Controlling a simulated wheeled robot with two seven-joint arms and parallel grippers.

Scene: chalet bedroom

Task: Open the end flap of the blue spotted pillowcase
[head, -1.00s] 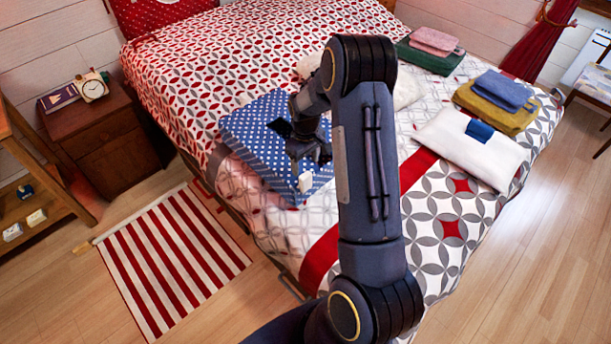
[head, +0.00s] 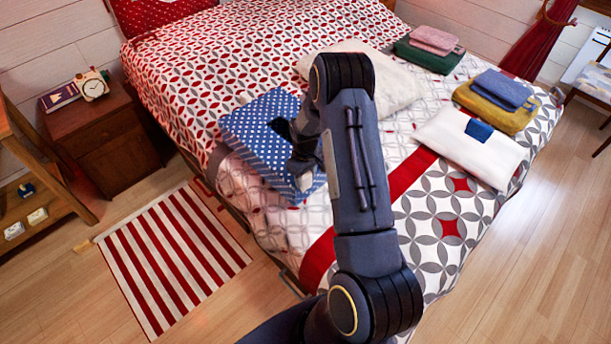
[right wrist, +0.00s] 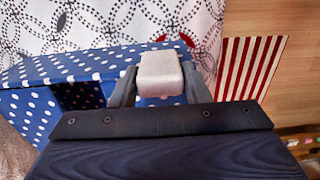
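The blue pillowcase with white spots (head: 262,112) lies on the bed like a boxy block. In the right wrist view its spotted side (right wrist: 85,65) shows, with a dark gap in it at the left. A small white tab (head: 305,182) sits at its near edge. My right gripper (head: 300,172) is down at that edge. In the right wrist view the white tab (right wrist: 160,72) stands between the two fingers, which lie close along both its sides. I cannot tell whether they press on it. My left gripper is not in view.
A cream pillow (head: 385,90) lies behind my right arm. A white pillow with a blue patch (head: 465,150), folded yellow and blue cloths (head: 500,100) and green and pink ones (head: 430,52) lie at the right. A striped rug (head: 175,258) and nightstand (head: 100,135) are at the left.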

